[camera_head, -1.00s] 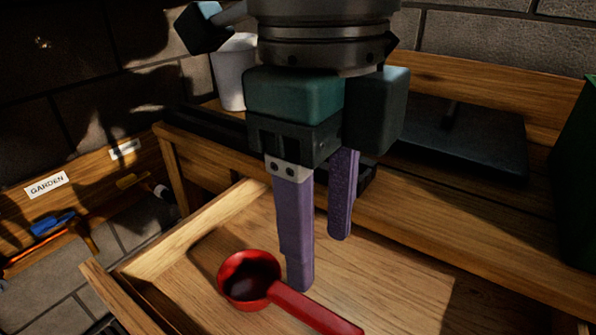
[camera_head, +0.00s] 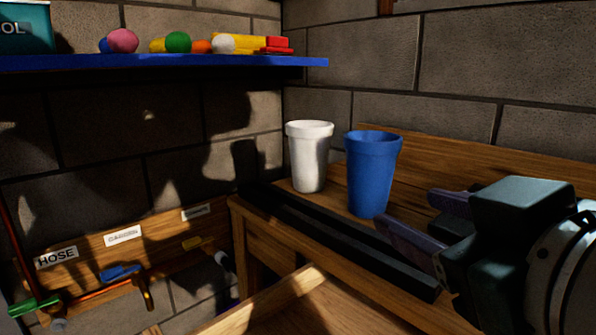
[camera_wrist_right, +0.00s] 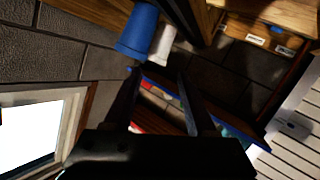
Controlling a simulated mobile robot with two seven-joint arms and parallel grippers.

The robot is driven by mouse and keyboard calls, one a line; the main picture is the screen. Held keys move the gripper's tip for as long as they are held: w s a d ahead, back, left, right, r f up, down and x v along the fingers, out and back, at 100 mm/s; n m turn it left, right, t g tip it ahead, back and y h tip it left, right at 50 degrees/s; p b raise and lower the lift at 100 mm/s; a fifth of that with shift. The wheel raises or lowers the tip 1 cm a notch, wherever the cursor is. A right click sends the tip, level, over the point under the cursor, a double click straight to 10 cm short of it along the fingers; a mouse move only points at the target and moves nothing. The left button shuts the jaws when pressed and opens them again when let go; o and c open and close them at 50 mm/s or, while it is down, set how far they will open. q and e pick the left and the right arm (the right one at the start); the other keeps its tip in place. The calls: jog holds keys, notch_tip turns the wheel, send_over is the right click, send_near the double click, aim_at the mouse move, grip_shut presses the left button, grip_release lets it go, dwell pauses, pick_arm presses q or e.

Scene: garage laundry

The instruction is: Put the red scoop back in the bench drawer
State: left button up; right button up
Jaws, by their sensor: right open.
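The red scoop is outside both current views. A wooden drawer (camera_head: 272,300) stands open at the bottom of the head view, below the bench (camera_head: 262,222); only its rim and a bit of its inside show. My right gripper (camera_head: 408,208) is at the right of the head view, above the bench, its purple fingers apart and pointing left toward the blue cup. In the right wrist view the open fingers (camera_wrist_right: 158,76) show dark, with nothing held between them. My left gripper is out of view.
A blue cup (camera_head: 370,175) stands close to my right fingertips, with a white cup (camera_head: 309,158) left of it. A black bar (camera_head: 330,238) lies along the bench's front. A blue shelf (camera_head: 180,62) holds several balls. Labelled hooks with tools (camera_head: 122,272) hang at lower left.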

jog(key=s+d+f+g, duration=0.1)
jog(key=s+f+g, duration=0.1)
jog(key=s+f, duration=0.1)
jog(key=s+d+f+m+g, duration=0.1)
jog(key=s+d+f+g, duration=0.1)
jog(key=s+f, duration=0.2)
jog(key=s+d+f+m+g+h, duration=0.1)
jog(key=s+f+g, duration=0.2)
jog(key=f, duration=0.2)
jog(key=shift+s+d+f, duration=0.1)
jog(key=shift+s+d, duration=0.1)
jog(key=shift+d, duration=0.05)
jog(key=s+f+g, duration=0.1)
jog(key=s, duration=0.2)
jog(key=s+f+g, duration=0.2)
jog(key=s, duration=0.1)
jog(key=s+d+f+g, duration=0.1)
jog(key=s, duration=0.2)
jog(key=shift+s+f+m+g, duration=0.15)
jog(key=shift+s+m+g, duration=0.1)
jog(key=shift+m+g, duration=0.15)
jog(key=shift+w, duration=0.1)
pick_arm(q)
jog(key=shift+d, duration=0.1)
pick_arm(e)
jog(key=shift+a, duration=0.1)
